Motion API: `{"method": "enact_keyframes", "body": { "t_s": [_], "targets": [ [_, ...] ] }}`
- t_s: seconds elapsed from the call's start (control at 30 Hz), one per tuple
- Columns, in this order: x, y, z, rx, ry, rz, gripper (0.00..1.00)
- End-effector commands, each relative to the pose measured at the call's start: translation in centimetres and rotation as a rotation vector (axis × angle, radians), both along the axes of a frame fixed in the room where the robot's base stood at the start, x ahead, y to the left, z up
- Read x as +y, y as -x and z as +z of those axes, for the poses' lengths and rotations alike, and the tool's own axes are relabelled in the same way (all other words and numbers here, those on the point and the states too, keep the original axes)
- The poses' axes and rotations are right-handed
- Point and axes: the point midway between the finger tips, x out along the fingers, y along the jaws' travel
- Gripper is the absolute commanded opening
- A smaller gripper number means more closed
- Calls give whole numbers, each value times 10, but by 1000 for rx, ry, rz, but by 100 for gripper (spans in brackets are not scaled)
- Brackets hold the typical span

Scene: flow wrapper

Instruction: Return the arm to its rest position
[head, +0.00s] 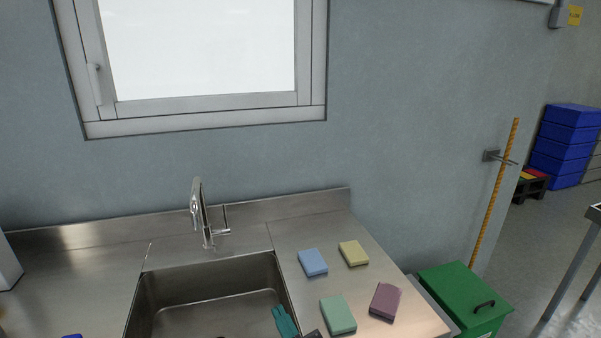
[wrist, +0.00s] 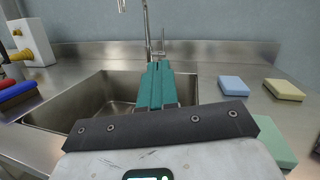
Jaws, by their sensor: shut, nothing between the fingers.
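My gripper (head: 284,322) shows its teal fingers at the bottom edge of the head view, in front of the right part of the steel sink (head: 205,290). In the wrist view the teal fingers of my gripper (wrist: 157,68) lie together, shut and empty, pointing toward the tap (wrist: 148,30). They appear over the sink basin (wrist: 90,100); their exact height above it cannot be told. Most of my arm is outside the head view.
Right of the sink lie a blue sponge (head: 313,262), a yellow sponge (head: 353,253), a green sponge (head: 338,314) and a purple sponge (head: 385,301). A tap (head: 202,215) stands behind the basin. A green bin (head: 462,297) stands beyond the counter's right end.

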Motion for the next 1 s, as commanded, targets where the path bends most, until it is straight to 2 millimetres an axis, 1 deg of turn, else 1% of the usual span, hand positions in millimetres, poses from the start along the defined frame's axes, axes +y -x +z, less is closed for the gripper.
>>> {"method": "enact_keyframes", "body": {
  "t_s": [0.27, 0.37, 0.47, 0.57, 0.67, 0.7, 0.77, 0.8, 0.87, 0.9, 0.97, 1.0],
  "targets": [
    [-17, 15, -19, -62, 283, 24, 0],
    [-26, 24, -30, -93, 433, 43, 0],
    [-40, 36, -45, -131, 621, 70, 0],
    [-59, 53, -64, -169, 841, 112, 0],
    [-86, 77, -89, -213, 1122, 186, 0],
    [-101, 90, -101, -232, 1254, 230, 0],
    [-127, 114, -119, -257, 1457, 318, 0],
    [-144, 132, -131, -271, 1588, 389, 0],
    [-171, 160, -146, -289, 1765, 510, 0],
    [-189, 180, -154, -297, 1868, 600, 0],
    [-214, 210, -163, -308, 1997, 746, 0],
    [-231, 231, -167, -312, 2068, 850, 0]
  ]
}}
